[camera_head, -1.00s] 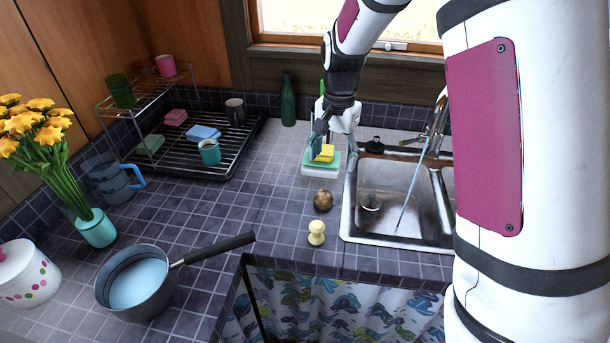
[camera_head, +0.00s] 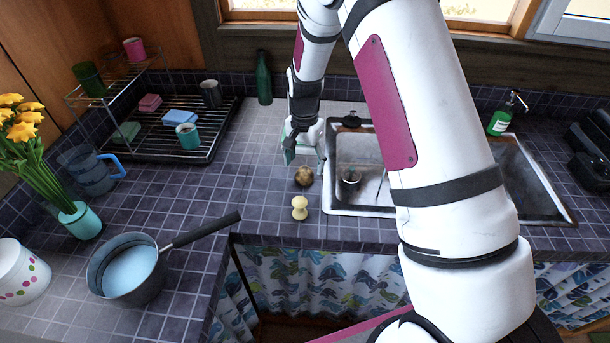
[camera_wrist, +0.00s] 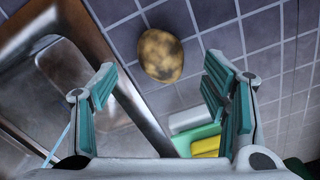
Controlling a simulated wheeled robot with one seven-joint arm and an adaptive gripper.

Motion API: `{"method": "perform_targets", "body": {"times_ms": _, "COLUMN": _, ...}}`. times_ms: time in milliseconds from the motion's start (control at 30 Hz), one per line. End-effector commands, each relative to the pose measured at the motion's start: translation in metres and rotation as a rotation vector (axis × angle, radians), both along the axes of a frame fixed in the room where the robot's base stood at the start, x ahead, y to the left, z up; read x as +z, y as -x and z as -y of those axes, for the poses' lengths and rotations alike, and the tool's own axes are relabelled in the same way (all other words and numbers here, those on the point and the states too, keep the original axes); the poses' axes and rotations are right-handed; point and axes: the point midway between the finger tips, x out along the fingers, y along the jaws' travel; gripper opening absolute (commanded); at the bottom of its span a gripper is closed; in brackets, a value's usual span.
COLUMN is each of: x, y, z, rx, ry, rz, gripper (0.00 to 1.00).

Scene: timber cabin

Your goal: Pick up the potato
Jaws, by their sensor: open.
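The brown, speckled potato (camera_head: 304,176) lies on the tiled counter left of the sink, just behind a pale yellow knobbed object. In the wrist view the potato (camera_wrist: 160,56) sits ahead of and between the fingers, apart from both. My gripper (camera_head: 304,150) points down close above and behind the potato. In the wrist view my gripper (camera_wrist: 165,95) is open and empty, with teal pads on both fingers.
The sink (camera_head: 345,200) lies right of the potato, its rim close to my gripper in the wrist view. The pale yellow object (camera_head: 299,208) stands in front. A yellow sponge (camera_wrist: 205,147) and green item lie near the fingers. A pot (camera_head: 128,270) stands front left.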

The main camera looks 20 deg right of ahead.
Motion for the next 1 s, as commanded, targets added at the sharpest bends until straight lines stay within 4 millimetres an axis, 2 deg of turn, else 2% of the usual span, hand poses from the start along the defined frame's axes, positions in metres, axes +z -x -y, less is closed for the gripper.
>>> {"method": "perform_targets", "body": {"times_ms": 300, "x": -0.038, "y": -0.001, "z": 0.0, "rx": -0.001, "ry": 0.0, "rz": -0.003, "gripper": 0.68}}
{"method": "perform_targets", "body": {"times_ms": 600, "x": -0.042, "y": -0.002, "z": 0.0, "rx": -0.001, "ry": -0.001, "rz": -0.001, "gripper": 0.68}}
{"method": "perform_targets", "body": {"times_ms": 633, "x": -0.042, "y": -0.002, "z": 0.0, "rx": -0.001, "ry": -0.001, "rz": -0.001, "gripper": 0.66}}
{"method": "perform_targets", "body": {"times_ms": 867, "x": -0.042, "y": -0.002, "z": 0.0, "rx": 0.0, "ry": 0.0, "rz": -0.001, "gripper": 0.14}}
{"method": "perform_targets", "body": {"times_ms": 1000, "x": -0.042, "y": -0.002, "z": 0.0, "rx": 0.0, "ry": -0.001, "rz": -0.001, "gripper": 0.14}}
